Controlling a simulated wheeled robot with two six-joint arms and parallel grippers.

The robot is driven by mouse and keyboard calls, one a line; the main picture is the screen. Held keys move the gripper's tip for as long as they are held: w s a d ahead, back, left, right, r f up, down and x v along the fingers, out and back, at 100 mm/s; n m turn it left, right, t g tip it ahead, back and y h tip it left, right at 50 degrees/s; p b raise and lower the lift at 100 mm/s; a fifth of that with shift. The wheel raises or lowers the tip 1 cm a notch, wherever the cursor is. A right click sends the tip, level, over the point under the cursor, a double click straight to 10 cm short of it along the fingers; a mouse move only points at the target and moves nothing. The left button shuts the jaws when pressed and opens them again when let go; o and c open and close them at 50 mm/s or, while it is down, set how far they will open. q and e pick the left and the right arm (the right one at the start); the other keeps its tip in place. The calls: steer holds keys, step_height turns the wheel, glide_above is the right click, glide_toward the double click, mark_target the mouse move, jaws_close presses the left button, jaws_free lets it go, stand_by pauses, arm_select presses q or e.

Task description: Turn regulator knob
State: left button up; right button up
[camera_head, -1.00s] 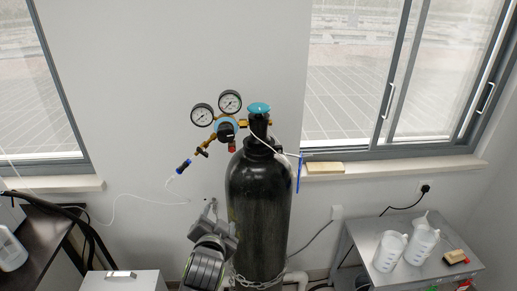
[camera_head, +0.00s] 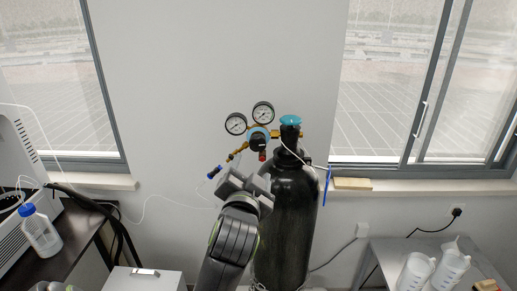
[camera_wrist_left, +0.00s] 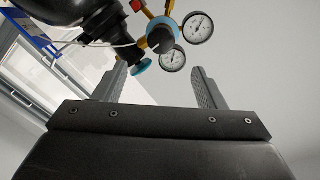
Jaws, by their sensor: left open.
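The regulator (camera_head: 258,131) has a blue body, a black knob (camera_head: 258,141) at its front and two round gauges. It is mounted on the teal-topped valve of a black gas cylinder (camera_head: 290,222). My left gripper (camera_head: 246,180) is below and slightly left of the knob, apart from it. In the left wrist view the knob (camera_wrist_left: 161,40) appears beyond the fingertips, roughly centred between them. The left gripper (camera_wrist_left: 158,70) is open, with nothing in its jaws. The teal valve wheel (camera_wrist_left: 141,67) lies near the left-hand finger in that view. My right gripper is not in view.
A metal table (camera_head: 385,252) with white jugs (camera_head: 415,270) stands at right. A dark bench with a blue-capped bottle (camera_head: 40,232) is at left.

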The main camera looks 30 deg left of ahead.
mark_target(257, 145)
arm_select(q)
steer(key=p+x, duration=0.2)
steer(key=x, duration=0.4)
steer(key=p+x, duration=0.2)
steer(key=x, duration=0.4)
steer(key=shift+r, duration=0.2)
steer(key=shift+w+a+f, duration=0.1)
steer(key=shift+w+a, duration=0.15)
steer(key=shift+w, duration=0.2)
steer(key=c, duration=1)
